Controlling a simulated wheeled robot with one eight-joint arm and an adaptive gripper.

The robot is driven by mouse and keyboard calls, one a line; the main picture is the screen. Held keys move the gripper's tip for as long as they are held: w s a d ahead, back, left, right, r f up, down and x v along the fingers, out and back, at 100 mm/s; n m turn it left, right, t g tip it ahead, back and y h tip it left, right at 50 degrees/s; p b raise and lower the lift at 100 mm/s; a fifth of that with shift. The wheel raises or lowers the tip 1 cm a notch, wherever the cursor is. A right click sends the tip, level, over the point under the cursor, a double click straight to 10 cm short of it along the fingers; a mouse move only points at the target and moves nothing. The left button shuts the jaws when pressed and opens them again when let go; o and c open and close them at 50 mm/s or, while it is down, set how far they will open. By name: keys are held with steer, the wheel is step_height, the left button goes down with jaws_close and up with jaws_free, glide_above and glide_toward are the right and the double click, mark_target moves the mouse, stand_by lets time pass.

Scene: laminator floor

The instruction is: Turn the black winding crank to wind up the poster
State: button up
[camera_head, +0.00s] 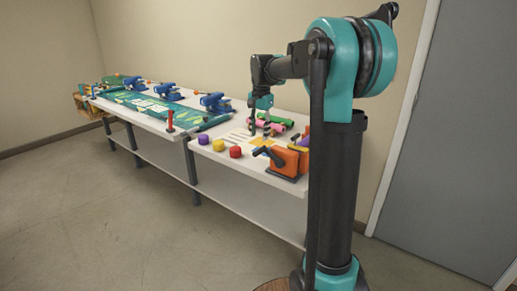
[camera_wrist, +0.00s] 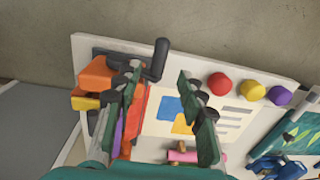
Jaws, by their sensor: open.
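The black winding crank (camera_head: 267,154) sticks out from an orange block (camera_head: 289,161) on the near right end of the table. In the wrist view the crank (camera_wrist: 158,61) shows at the top, its upright grip beyond the fingertips and its arm partly behind my left finger. My gripper (camera_head: 261,131) is above the table, behind and left of the crank; in the wrist view (camera_wrist: 160,88) its green-padded fingers are apart with nothing between them. I see no contact with the crank. The teal poster (camera_head: 148,102) lies flat along the far part of the table.
Red (camera_head: 235,152), yellow (camera_head: 219,145) and purple (camera_head: 203,139) knobs line the table's front edge left of the crank. Pink (camera_head: 273,127) and green rolls lie near my gripper. Several blue clamps (camera_head: 215,103) stand along the poster. The floor in front is clear.

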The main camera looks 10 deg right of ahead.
mark_target(259, 149)
step_height(259, 149, down, 7)
steer(key=shift+w+a+f, duration=0.1)
steer(key=shift+c, duration=0.2)
jaws_close()
stand_by(0.3)
